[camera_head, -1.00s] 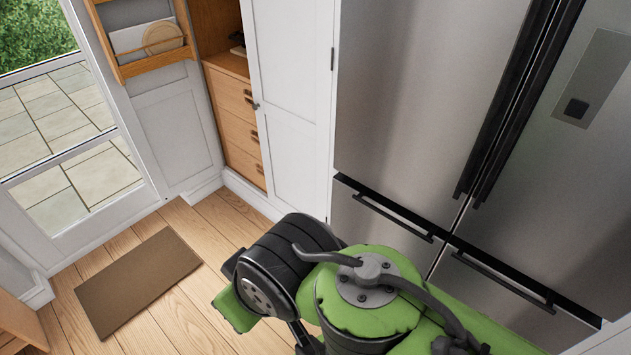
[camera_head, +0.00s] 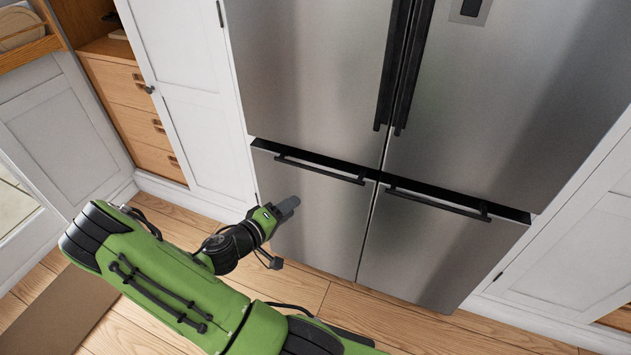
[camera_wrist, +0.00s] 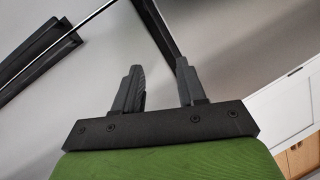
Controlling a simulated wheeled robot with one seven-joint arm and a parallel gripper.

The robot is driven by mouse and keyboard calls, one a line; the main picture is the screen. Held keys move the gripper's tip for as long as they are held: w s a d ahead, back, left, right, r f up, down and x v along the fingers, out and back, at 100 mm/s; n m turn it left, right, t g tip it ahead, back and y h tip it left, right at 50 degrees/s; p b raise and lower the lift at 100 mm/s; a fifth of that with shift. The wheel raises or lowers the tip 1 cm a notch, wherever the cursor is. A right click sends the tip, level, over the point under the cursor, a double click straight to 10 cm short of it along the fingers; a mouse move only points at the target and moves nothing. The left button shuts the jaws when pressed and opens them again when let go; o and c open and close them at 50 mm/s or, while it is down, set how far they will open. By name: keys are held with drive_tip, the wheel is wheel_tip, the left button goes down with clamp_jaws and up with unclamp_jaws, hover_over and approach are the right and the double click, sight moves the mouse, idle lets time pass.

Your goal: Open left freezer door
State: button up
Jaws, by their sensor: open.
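The left freezer door (camera_head: 310,220) is the lower-left steel panel of the fridge, and it looks closed. Its dark horizontal bar handle (camera_head: 320,170) runs along its top edge. My gripper (camera_head: 289,207) is in front of this door, a little below and left of the handle, with nothing in it. In the wrist view my gripper (camera_wrist: 160,85) shows two grey fingers spread apart. A dark bar crosses the steel beyond them at the top of the wrist view. I cannot tell which bar it is.
The right freezer door (camera_head: 430,250) with its own handle (camera_head: 437,204) is beside it. Upper fridge doors (camera_head: 310,70) with long vertical handles (camera_head: 405,65) stand above. A white cabinet (camera_head: 190,90) is at left. The wooden floor (camera_head: 400,335) is clear; a brown mat (camera_head: 65,320) lies at left.

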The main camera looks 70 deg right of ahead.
sight(317, 172)
drive_tip(key=d+f+n+t+h+b, duration=0.2)
drive_tip(key=d+f+n+t+h, duration=0.2)
drive_tip(key=f+n, duration=0.25)
drive_tip(key=d, duration=0.5)
drive_tip(key=d+b, duration=0.1)
drive_tip(key=d, duration=0.4)
drive_tip(key=d+r+b, duration=0.1)
drive_tip(key=d, duration=0.4)
drive_tip(key=shift+s+d, duration=0.25)
clamp_jaws()
